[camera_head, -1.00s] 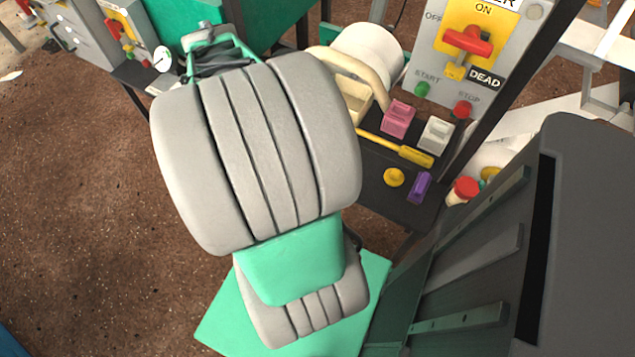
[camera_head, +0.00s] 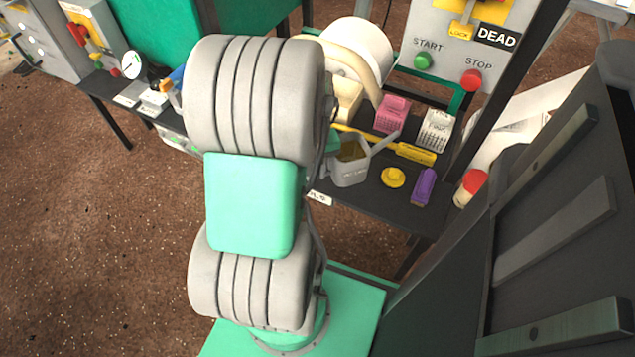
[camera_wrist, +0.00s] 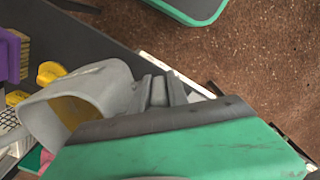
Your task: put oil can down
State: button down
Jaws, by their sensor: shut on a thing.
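The oil can (camera_head: 350,174) is a grey open can with a spout pointing up and right. In the head view it is at the front left part of the dark table (camera_head: 400,213), just right of my arm. It appears about upright; I cannot tell whether its base touches the table. In the wrist view the oil can (camera_wrist: 92,92) is large, with a yellowish inside. My gripper (camera_wrist: 160,92) is shut on its near side. In the head view my arm hides most of the gripper.
A yellow round piece (camera_head: 393,177), a purple block (camera_head: 424,187), a yellow-handled tool (camera_head: 415,154), a pink block (camera_head: 392,114) and a white block (camera_head: 436,130) lie right of and behind the can. A panel with START and STOP buttons (camera_head: 445,65) stands behind.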

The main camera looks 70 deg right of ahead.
jog(key=shift+w+d+f, duration=0.15)
jog(key=shift+d+f, duration=0.65)
jog(key=shift+f, duration=0.2)
notch_tip(320, 180, down, 4)
jog(key=shift+d+r+b, duration=0.15)
jog(key=shift+r+b, duration=0.1)
jog(key=shift+b, duration=1)
jog(key=shift+r, duration=0.15)
jog(key=c, duration=1.3)
grip_release()
